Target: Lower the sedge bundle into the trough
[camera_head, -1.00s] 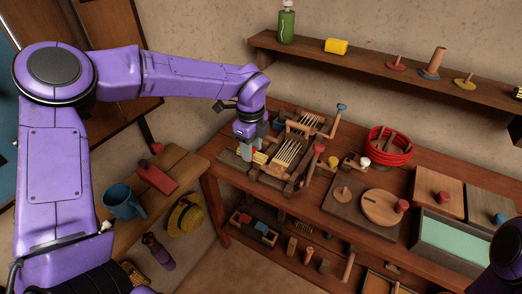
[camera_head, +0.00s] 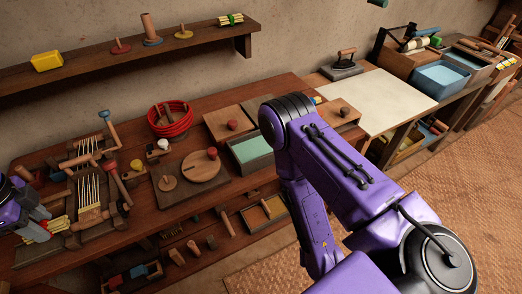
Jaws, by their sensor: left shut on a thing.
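My left gripper (camera_head: 39,214) is at the left edge, its grey fingers shut on a yellow sedge bundle (camera_head: 35,233) low over the bench's left end. The bundle lies beside the wooden frame with pale rods; I cannot tell whether it touches the bench. A wooden trough with a pale green inside (camera_head: 250,149) sits on the bench, partly hidden by my right arm. A blue-lined trough (camera_head: 440,77) stands farther right; I cannot tell which trough the task means. My right arm crosses the middle and right, its gripper out of view.
The wooden frame (camera_head: 89,191) has upright handles close to my left gripper. A red coil (camera_head: 172,122), a round board (camera_head: 201,166) and lidded boxes crowd the bench. A shelf (camera_head: 130,58) holds another banded bundle (camera_head: 231,19). A pale tabletop (camera_head: 375,100) is clear.

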